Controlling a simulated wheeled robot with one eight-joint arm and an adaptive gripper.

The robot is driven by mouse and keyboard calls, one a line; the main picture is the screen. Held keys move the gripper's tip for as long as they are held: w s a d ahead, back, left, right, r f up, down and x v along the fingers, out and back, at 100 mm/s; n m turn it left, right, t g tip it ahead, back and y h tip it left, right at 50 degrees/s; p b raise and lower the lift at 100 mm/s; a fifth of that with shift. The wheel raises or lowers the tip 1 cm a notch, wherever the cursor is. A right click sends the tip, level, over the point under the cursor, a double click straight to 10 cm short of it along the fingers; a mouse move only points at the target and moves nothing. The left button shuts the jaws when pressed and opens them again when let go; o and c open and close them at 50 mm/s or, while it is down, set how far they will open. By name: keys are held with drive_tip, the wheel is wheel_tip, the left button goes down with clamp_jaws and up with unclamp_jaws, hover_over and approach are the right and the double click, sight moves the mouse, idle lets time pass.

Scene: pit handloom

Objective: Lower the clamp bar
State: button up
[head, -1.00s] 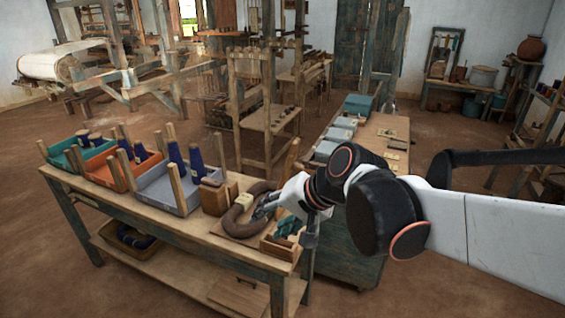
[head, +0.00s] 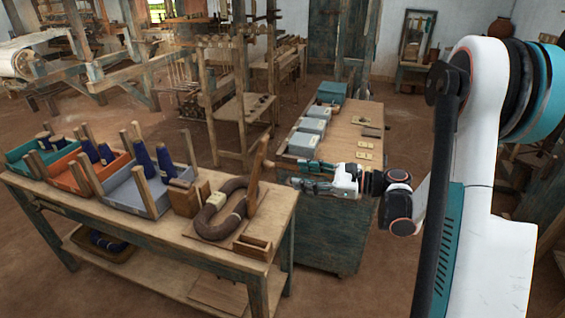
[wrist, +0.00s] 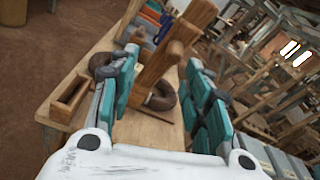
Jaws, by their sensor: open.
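The clamp bar (head: 257,172) is a wooden lever standing raised and slightly tilted at the right end of the bench. Beside it, a thick brown curved coil (head: 236,219) with a pale tag lies on a board. My gripper (head: 293,174) is to the right of the bar, fingers pointing left towards it, open and empty. In the wrist view the bar (wrist: 166,66) shows between the teal fingers of my gripper (wrist: 162,58), ahead of them. The coil (wrist: 163,97) shows behind it. I cannot tell whether any finger touches the bar.
Left on the bench (head: 120,215) are a grey tray (head: 145,200) with blue cones, an orange tray and a teal tray. A small open wooden box (head: 252,246) sits at the front right edge. A cabinet (head: 325,235) with grey boxes stands behind my gripper.

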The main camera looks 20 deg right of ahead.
drive_tip(key=m+t+y, duration=0.1)
drive_tip(key=m, duration=0.1)
approach(260, 169)
drive_tip(key=w+a+b, duration=0.2)
drive_tip(key=w, duration=0.1)
drive_tip(key=w+a+b, duration=0.1)
drive_tip(key=shift+w+r, duration=0.25)
drive_tip(key=shift+r, duration=0.15)
drive_tip(key=shift+c, duration=0.4)
clamp_jaws()
